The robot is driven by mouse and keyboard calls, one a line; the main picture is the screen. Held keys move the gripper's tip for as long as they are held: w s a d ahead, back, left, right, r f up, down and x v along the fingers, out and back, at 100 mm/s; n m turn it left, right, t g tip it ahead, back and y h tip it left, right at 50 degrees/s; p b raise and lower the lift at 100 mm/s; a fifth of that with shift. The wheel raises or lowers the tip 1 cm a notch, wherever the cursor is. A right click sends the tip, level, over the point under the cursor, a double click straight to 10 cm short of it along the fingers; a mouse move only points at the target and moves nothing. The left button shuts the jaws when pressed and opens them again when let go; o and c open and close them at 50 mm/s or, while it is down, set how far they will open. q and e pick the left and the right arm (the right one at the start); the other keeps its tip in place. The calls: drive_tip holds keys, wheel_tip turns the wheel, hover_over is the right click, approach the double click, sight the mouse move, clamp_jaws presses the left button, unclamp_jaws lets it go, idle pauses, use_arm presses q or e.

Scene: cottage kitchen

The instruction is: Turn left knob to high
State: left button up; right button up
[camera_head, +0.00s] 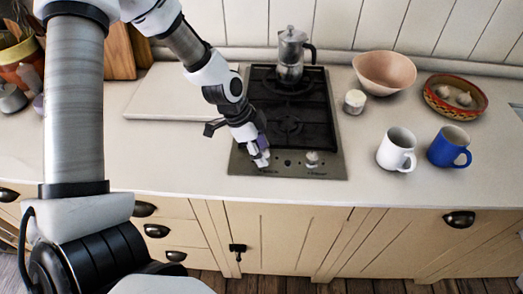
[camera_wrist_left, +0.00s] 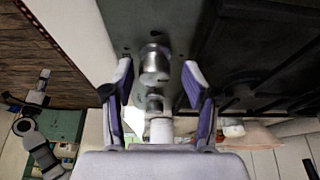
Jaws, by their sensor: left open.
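The cooktop (camera_head: 238,163) is set in the counter, with control knobs on its grey front strip. In the left wrist view, the left knob (camera_wrist_left: 154,62), a metal cylinder, lies between the open purple-lined fingers (camera_wrist_left: 158,72); I see no clear contact. The right knob (camera_head: 312,158) stands free; it also shows beyond the left knob in the wrist view (camera_wrist_left: 154,102). My right gripper (camera_wrist_left: 40,88) is small at the left of the wrist view, its jaws unclear.
A moka pot (camera_head: 291,55) stands on the back burner. A small white jar (camera_head: 354,102), pink bowl (camera_head: 384,72), patterned bowl (camera_head: 455,96), white mug (camera_head: 397,149) and blue mug (camera_head: 449,147) stand to the right. A white board (camera_head: 172,92) lies left of the cooktop.

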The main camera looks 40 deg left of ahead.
use_arm(q)
drive_tip(key=shift+s+r, duration=0.2)
drive_tip(key=shift+s, duration=0.05)
drive_tip(key=shift+s+r, duration=0.15)
drive_tip(key=shift+s, duration=0.05)
drive_tip(key=shift+c, duration=1.4)
drive_tip(key=shift+s, duration=0.1)
drive_tip(key=c, duration=0.6)
clamp_jaws()
use_arm(e)
drive_tip(key=shift+s+r, duration=0.15)
drive_tip(key=shift+s, duration=0.1)
